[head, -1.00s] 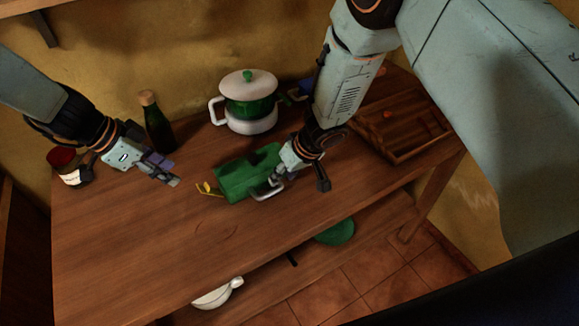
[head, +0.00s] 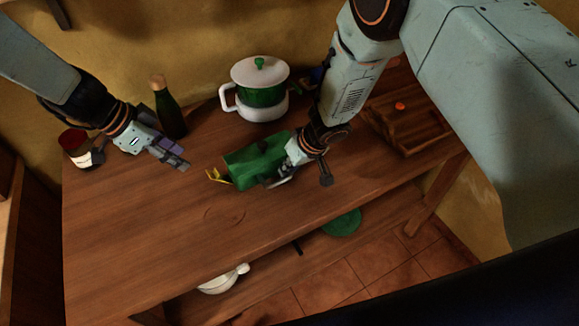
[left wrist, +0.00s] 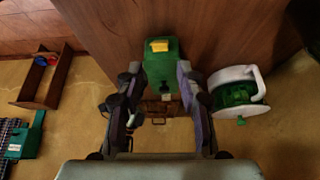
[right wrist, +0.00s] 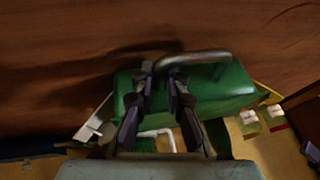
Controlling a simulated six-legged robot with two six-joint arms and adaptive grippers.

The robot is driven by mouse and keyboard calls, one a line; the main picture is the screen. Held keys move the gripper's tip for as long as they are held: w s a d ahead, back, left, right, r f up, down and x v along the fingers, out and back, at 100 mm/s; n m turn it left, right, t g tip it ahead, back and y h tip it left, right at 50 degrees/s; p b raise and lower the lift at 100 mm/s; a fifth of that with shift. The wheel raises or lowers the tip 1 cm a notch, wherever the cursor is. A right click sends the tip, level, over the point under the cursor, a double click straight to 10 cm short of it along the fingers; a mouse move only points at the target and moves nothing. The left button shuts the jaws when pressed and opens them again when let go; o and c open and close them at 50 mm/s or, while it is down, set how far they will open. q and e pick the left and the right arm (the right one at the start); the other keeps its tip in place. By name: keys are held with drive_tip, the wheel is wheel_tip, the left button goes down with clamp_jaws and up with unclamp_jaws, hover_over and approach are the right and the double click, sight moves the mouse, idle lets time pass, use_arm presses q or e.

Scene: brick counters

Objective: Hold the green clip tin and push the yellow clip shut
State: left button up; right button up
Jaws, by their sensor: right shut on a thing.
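The green clip tin (head: 255,163) lies on the wooden table. Its yellow clip (head: 214,176) sticks out from its left end, standing away from the body. My right gripper (head: 287,170) is at the tin's right end. In the right wrist view its fingers (right wrist: 161,76) are closed at the grey metal handle (right wrist: 200,57) of the tin. My left gripper (head: 180,160) hangs open and empty to the left of the clip, apart from it. In the left wrist view the tin (left wrist: 163,71) and the yellow clip (left wrist: 159,45) show ahead, between the spread fingers.
A white and green pot (head: 260,95) stands behind the tin. A wooden tray (head: 405,130) is at the right. The table's front left is clear.

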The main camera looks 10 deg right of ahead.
use_arm(q)
drive_tip(key=shift+s, duration=0.1)
use_arm(e)
drive_tip(key=shift+r, duration=0.1)
clamp_jaws()
use_arm(q)
drive_tip(key=shift+d, duration=0.15)
drive_tip(key=shift+c, duration=0.9)
drive_tip(key=shift+w+d+y, duration=0.25)
drive_tip(key=shift+d+y, duration=0.25)
drive_tip(key=shift+d, duration=0.7)
drive_tip(key=c, duration=0.5)
drive_tip(key=shift+d+f, duration=0.2)
drive_tip(key=shift+d, duration=0.05)
drive_tip(key=shift+c, duration=0.5)
drive_tip(key=shift+d+f, duration=0.1)
drive_tip(key=shift+f, duration=0.15)
clamp_jaws()
use_arm(e)
drive_tip(key=shift+d, duration=0.1)
use_arm(q)
wheel_tip(320, 180, down, 7)
drive_tip(key=shift+s+a+f, duration=0.15)
drive_tip(key=shift+a+f, duration=0.05)
use_arm(e)
drive_tip(key=shift+s, duration=0.2)
